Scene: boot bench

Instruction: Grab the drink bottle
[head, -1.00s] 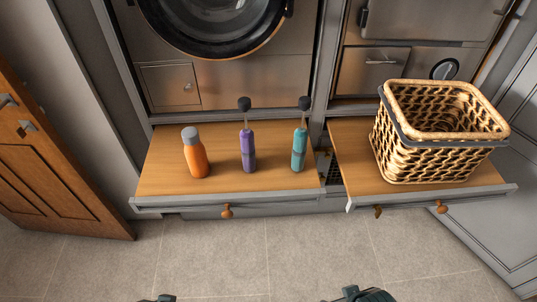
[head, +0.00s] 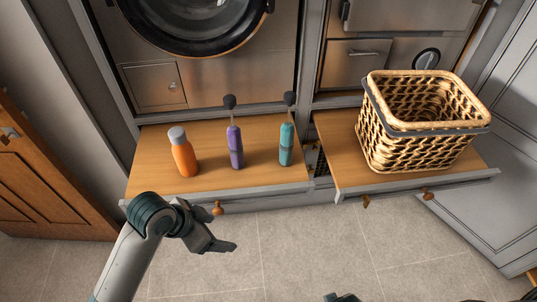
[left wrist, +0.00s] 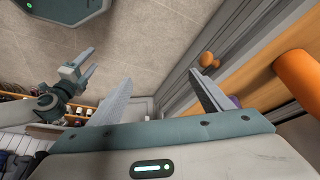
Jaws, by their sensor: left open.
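The drink bottle (head: 184,157) is orange with a grey cap and stands upright on the left pull-out wooden shelf. Its orange side also shows at the right edge of the left wrist view (left wrist: 300,78). My left gripper (head: 220,230) is open and empty, in front of the shelf's front edge, to the right of the bottle and nearer to me. Its two spread fingers show in the left wrist view (left wrist: 158,88). My right gripper (left wrist: 84,66) shows in the left wrist view with its fingers apart and nothing between them.
A purple brush (head: 235,147) and a teal brush (head: 286,144) stand right of the bottle on the left shelf (head: 150,150). A wicker basket (head: 420,125) sits on the right shelf (head: 340,150). Wooden knobs (head: 218,208) stick out in front. The tiled floor is clear.

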